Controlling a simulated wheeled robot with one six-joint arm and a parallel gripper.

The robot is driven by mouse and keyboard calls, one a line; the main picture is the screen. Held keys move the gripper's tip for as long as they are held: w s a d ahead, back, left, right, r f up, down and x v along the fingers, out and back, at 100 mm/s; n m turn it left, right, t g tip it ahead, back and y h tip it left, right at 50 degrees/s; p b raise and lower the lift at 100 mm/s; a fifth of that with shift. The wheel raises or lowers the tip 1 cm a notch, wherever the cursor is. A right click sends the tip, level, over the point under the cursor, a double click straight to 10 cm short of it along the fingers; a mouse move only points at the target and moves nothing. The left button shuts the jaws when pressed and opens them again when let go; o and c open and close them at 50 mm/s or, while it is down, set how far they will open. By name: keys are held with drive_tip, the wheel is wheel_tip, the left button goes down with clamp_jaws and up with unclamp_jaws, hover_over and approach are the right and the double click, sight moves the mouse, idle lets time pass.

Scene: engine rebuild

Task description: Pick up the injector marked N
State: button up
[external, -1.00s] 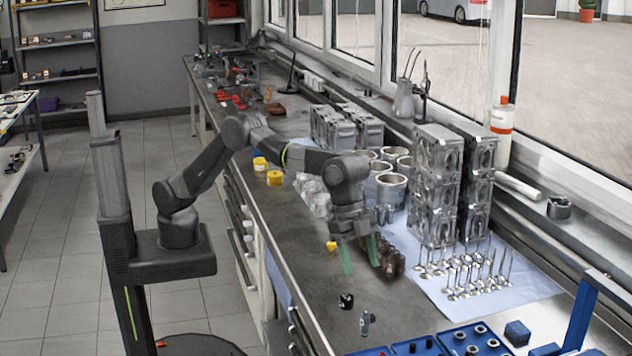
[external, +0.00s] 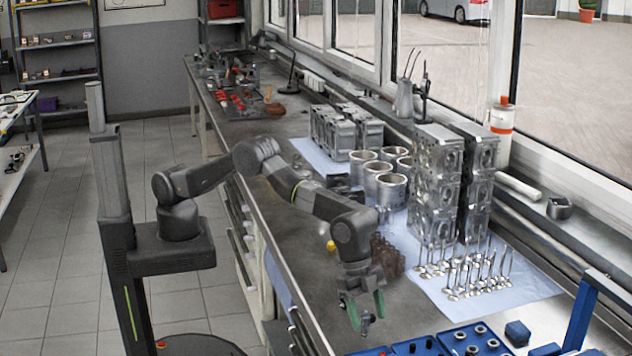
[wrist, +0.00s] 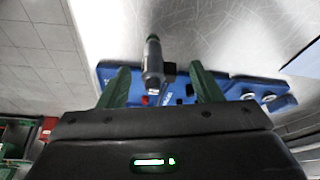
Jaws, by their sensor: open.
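The wrist view also shows my gripper (wrist: 162,88) with a gap between each finger and the injector. No letter N can be read on the injector. The small black part seen beside it is mostly hidden in the external view.
A blue tray (external: 465,336) with metal rings lies at the near right of the bench. A pale blue mat (external: 500,285) holds several valves, with brown cylinders (external: 388,252) at its left edge. Tall stacks of grey castings (external: 433,185) stand behind. The bench's left edge runs close by.

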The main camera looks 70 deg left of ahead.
drive_tip(key=shift+d+f, duration=0.1)
drive_tip(key=shift+f, duration=0.25)
drive_tip(key=c, duration=1.1)
